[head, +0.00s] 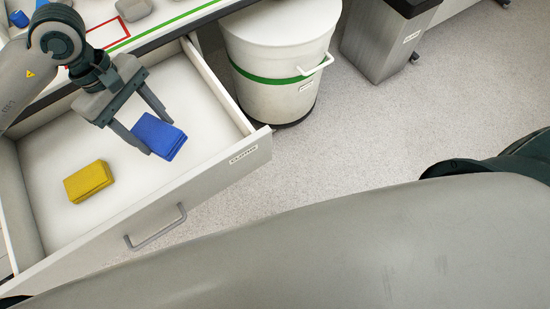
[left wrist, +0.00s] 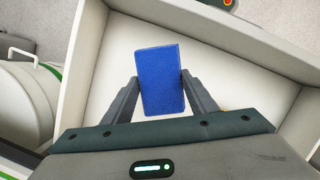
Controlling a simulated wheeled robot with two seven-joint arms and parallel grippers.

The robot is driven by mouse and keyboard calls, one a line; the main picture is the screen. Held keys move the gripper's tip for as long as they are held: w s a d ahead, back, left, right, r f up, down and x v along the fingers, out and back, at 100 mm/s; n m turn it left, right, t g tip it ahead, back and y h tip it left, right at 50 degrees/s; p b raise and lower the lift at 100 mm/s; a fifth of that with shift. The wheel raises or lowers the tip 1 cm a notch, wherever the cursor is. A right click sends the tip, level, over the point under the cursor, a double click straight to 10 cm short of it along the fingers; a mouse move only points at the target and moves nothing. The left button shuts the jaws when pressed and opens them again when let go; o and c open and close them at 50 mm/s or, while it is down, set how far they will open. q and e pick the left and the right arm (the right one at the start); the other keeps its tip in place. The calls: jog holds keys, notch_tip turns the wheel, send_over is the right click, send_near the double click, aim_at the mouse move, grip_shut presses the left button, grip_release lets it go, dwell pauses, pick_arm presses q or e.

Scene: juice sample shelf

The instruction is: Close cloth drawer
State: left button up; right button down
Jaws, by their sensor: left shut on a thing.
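The cloth drawer (head: 165,204) is pulled open below the bench, with its handle (head: 156,228) on the front panel and a label at its right end. My left gripper (head: 153,128) is over the drawer and shut on a folded blue cloth (head: 160,137). In the left wrist view the blue cloth (left wrist: 160,80) sits between both fingers, with the drawer's white floor behind it. A folded yellow cloth (head: 88,182) lies on the drawer floor at the left. My right gripper does not show.
A white bin (head: 275,85) with a lid and green band stands right of the drawer. A grey metal bin (head: 385,35) stands farther right. The bench top (head: 150,38) above the drawer bears small items and red and green outlines. The floor at right is clear.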

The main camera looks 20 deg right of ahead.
pick_arm(q)
jog(key=a+m, duration=0.1)
jog(key=m, duration=0.1)
jog(key=w+a+r+m+y, duration=0.1)
jog(key=a+m, duration=0.3)
jog(key=m, duration=0.1)
jog(key=shift+w+a+r+g+y, duration=0.15)
jog(key=shift+a+r+g+y, duration=0.15)
jog(key=shift+y, duration=0.1)
jog(key=shift+a+r+m, duration=0.2)
jog(key=shift+a+m, duration=0.35)
jog(key=shift+m, duration=0.35)
